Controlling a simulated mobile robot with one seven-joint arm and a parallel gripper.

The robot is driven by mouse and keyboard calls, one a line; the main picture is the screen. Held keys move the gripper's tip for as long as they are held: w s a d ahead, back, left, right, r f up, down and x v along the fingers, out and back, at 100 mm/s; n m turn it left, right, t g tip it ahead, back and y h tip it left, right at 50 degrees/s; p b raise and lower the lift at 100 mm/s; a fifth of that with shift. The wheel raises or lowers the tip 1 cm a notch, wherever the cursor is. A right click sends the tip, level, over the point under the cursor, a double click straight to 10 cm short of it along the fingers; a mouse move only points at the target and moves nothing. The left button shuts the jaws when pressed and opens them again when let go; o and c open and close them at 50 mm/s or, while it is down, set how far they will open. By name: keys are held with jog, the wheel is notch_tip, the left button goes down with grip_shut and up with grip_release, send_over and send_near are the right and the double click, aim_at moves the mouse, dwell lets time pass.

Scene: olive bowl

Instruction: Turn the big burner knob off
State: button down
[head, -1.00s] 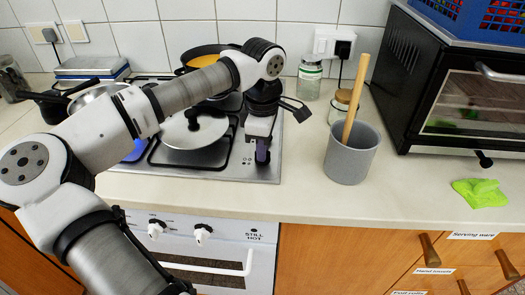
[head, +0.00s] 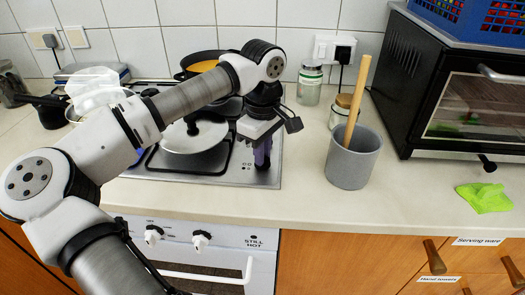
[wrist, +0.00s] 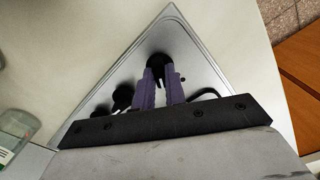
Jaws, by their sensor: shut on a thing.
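My gripper (head: 262,160) points down over the right front corner of the steel hob (head: 225,180). In the wrist view my purple fingers (wrist: 159,74) are shut on a round black knob (wrist: 160,61) near the hob's corner, one finger on each side. I take this for the big burner knob; its lower part is hidden between the fingers. In the head view the knob is hidden behind my fingers. Its turn angle cannot be read.
More black knobs (wrist: 122,97) sit close left of my fingers. A lidded pan (head: 194,134) and a pan with orange content (head: 203,64) stand on the hob. A grey pot with a wooden stick (head: 353,158) is to the right. White oven knobs (head: 201,240) are below.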

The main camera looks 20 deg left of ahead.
jog(key=c, duration=1.4)
grip_release()
jog(key=shift+c, duration=0.2)
jog(key=shift+r, duration=0.1)
notch_tip(320, 180, up, 14)
jog(key=shift+b, duration=0.45)
